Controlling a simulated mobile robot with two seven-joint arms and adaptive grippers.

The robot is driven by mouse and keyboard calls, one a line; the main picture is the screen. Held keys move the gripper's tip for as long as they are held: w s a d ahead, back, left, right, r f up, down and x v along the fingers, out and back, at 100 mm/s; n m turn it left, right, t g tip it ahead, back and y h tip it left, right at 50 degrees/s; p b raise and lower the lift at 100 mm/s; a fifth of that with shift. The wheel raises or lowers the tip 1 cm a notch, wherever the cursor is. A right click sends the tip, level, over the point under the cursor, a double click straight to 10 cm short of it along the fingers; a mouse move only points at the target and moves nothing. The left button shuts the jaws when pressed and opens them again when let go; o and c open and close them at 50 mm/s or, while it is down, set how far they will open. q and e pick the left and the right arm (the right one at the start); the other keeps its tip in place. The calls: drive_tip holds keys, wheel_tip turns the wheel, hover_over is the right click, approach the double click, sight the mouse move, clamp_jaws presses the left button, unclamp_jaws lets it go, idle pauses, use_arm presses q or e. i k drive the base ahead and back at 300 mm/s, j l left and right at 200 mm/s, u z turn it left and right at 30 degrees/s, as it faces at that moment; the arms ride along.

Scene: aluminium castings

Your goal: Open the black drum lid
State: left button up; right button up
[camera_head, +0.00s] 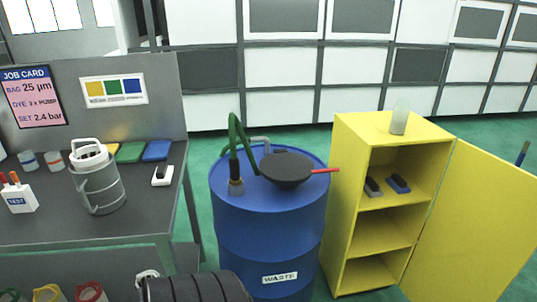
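The black lid (287,166) is a round, dark, shallow disc on top of a funnel-like black body. It lies flat and looks closed on the blue drum (265,235), towards the right of the drum's top. A red handle (326,170) sticks out from the lid to the right, past the drum's rim. The drum carries a white WASTE label (280,278). Neither of my grippers is in view, and nothing touches the lid or its handle.
A green hose (235,145) and a grey pipe rise behind the lid. A yellow cabinet (345,215) stands open close right of the drum. A dark bench (135,215) with a canister (100,185) is at left. A black ribbed object (195,288) is at the bottom.

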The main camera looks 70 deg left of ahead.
sight(288, 167)
drive_tip(key=u, duration=1.75)
drive_tip(key=i+l+z, duration=0.2)
drive_tip(key=i+z, duration=0.15)
